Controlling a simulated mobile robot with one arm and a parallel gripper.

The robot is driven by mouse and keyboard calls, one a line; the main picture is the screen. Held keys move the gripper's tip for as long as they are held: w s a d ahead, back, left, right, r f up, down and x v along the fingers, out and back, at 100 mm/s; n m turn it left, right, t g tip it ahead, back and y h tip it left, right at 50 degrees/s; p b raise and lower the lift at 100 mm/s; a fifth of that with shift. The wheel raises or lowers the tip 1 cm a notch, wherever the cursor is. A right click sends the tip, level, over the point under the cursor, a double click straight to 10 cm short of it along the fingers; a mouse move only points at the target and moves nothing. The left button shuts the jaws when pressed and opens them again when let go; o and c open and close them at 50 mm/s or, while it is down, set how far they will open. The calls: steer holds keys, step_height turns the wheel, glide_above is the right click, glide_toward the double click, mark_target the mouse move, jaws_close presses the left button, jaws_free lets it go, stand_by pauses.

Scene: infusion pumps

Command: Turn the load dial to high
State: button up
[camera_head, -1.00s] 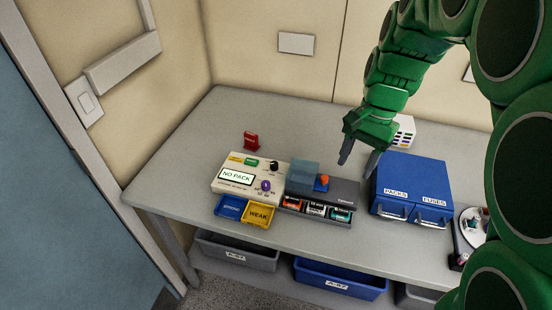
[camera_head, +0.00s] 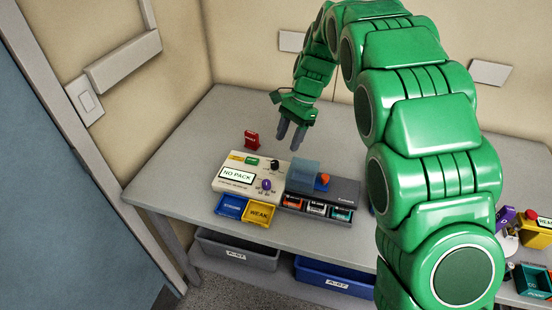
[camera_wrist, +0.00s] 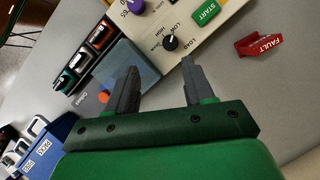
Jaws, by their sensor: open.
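The load dial is a small black knob (camera_head: 274,165) on the top right of the cream panel (camera_head: 226,180). In the wrist view the black knob (camera_wrist: 170,42) has LOW and HIGH printed beside it; I cannot tell for sure which one its mark points at. My gripper (camera_head: 289,143) is open and empty, above and slightly behind the knob in the head view. In the wrist view my gripper (camera_wrist: 160,70) has its fingers apart, with the knob beyond them, between the fingertips and not touched.
A purple dial (camera_head: 266,185) and a green START button (camera_wrist: 206,12) share the panel. A red FAULT tag (camera_head: 251,140) stands behind it. The grey unit (camera_head: 342,194) with a blue translucent cover (camera_head: 304,172) is to the right. Yellow WEAK (camera_head: 259,213) and blue (camera_head: 230,206) trays sit in front.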

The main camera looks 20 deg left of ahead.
mark_target(275, 163)
steer(key=shift+w+a+x, duration=0.15)
steer(key=shift+a+x, duration=0.1)
steer(key=shift+x, duration=1.25)
steer(key=shift+w+a+x, duration=0.1)
steer(key=shift+a+x, duration=0.15)
steer(key=shift+x, duration=1.2)
steer(key=shift+w+a+x, duration=0.15)
steer(key=shift+a+x, duration=0.1)
steer(key=shift+x, duration=1.25)
steer(key=shift+r, duration=0.1)
jaws_close()
